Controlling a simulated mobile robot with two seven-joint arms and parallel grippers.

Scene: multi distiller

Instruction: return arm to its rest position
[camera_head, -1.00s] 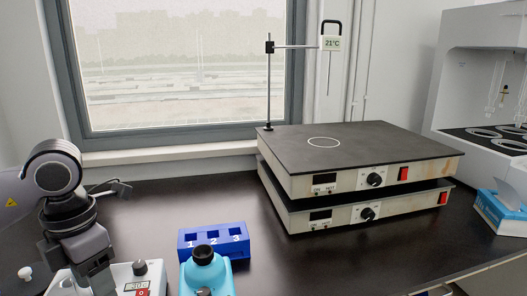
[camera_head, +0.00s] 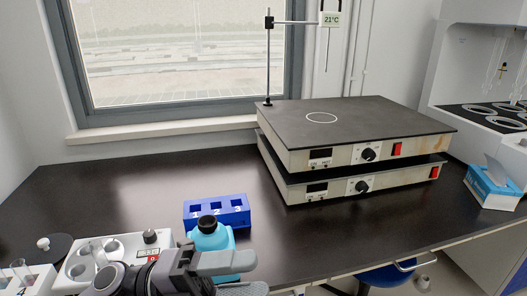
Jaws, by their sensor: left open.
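My left gripper (camera_head: 243,275) is at the bottom edge, its arm low in front of the bench and its grey fingers pointing right. The fingers are apart, with nothing visible between them. The gripper overlaps the lower part of a turquoise bottle (camera_head: 209,240) with a black cap; I cannot tell whether they touch. My right gripper is out of view.
A blue rack (camera_head: 232,208) numbered 1 to 3 stands behind the bottle. Two stacked hotplates (camera_head: 360,123) fill the back right. A white device with round wells (camera_head: 119,247) is at left. A tissue box (camera_head: 492,188) is at right.

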